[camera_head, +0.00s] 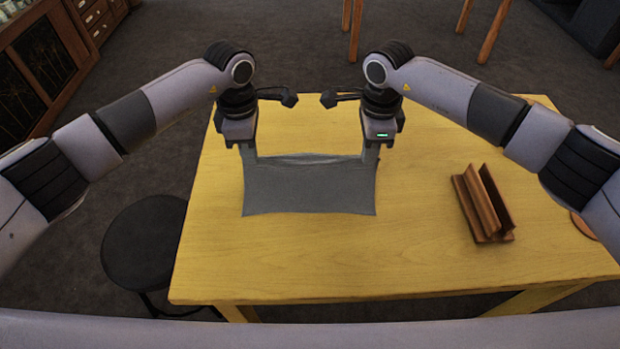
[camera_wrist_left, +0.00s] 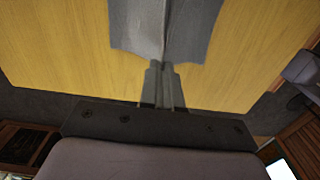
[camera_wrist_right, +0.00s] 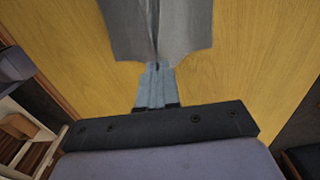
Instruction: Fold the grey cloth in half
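The grey cloth (camera_head: 310,190) is on the yellow table (camera_head: 300,255), with its near part spread out towards me. My left gripper (camera_head: 248,158) is at the cloth's far left corner, its fingers closed together on the fabric. My right gripper (camera_head: 370,158) is at the far right corner, also closed on the fabric. The far edge runs between the two grippers and looks slightly raised. The cloth also shows at the fingertips in the left wrist view (camera_wrist_left: 190,25) and the right wrist view (camera_wrist_right: 180,30).
A brown wooden stand (camera_head: 483,205) is on the table to the right of the cloth. A round brown piece (camera_head: 583,226) is partly hidden behind my right arm. A black stool (camera_head: 145,240) stands left of the table. The table in front of the cloth is clear.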

